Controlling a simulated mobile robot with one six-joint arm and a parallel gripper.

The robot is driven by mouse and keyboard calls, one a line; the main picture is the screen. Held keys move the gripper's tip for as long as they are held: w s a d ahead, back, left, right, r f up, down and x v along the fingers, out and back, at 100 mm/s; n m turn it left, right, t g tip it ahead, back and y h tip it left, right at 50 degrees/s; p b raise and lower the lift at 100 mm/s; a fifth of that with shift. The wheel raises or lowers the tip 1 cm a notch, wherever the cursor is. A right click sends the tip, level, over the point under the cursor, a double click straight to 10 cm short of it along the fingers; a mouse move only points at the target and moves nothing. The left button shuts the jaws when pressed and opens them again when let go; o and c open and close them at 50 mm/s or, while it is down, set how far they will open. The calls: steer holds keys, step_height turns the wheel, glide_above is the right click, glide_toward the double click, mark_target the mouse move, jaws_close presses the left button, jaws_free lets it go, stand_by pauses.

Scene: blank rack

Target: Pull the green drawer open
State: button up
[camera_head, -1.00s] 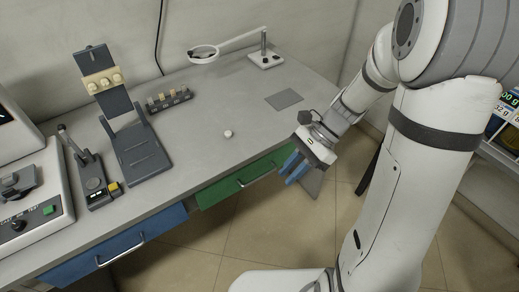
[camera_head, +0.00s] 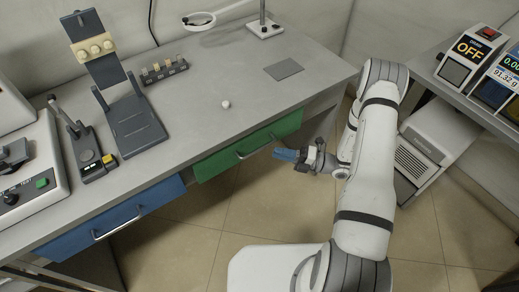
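The green drawer (camera_head: 218,164) is set under the front edge of the grey table, right of the blue drawer (camera_head: 76,241). Its front looks flush with the table, and a metal bar handle (camera_head: 256,147) runs along it. My gripper (camera_head: 277,153), with blue fingers, is low in front of the drawer's right part, close to the right end of the handle. The fingers point left toward the drawer. They overlap in this view, so the gap between them and any contact with the handle cannot be told.
The grey table (camera_head: 200,120) carries a dark stand (camera_head: 135,125), a small rack (camera_head: 165,71), a white knob (camera_head: 226,104) and a flat grey plate (camera_head: 284,69). A second bench with displays (camera_head: 470,48) stands right, above a white boxy unit (camera_head: 425,155). Floor is clear before the drawers.

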mark_target(260, 148)
steer(key=x, duration=0.7)
steer(key=shift+a+p, duration=0.3)
steer(key=shift+p, duration=0.05)
steer(key=shift+c, duration=0.6)
jaws_close()
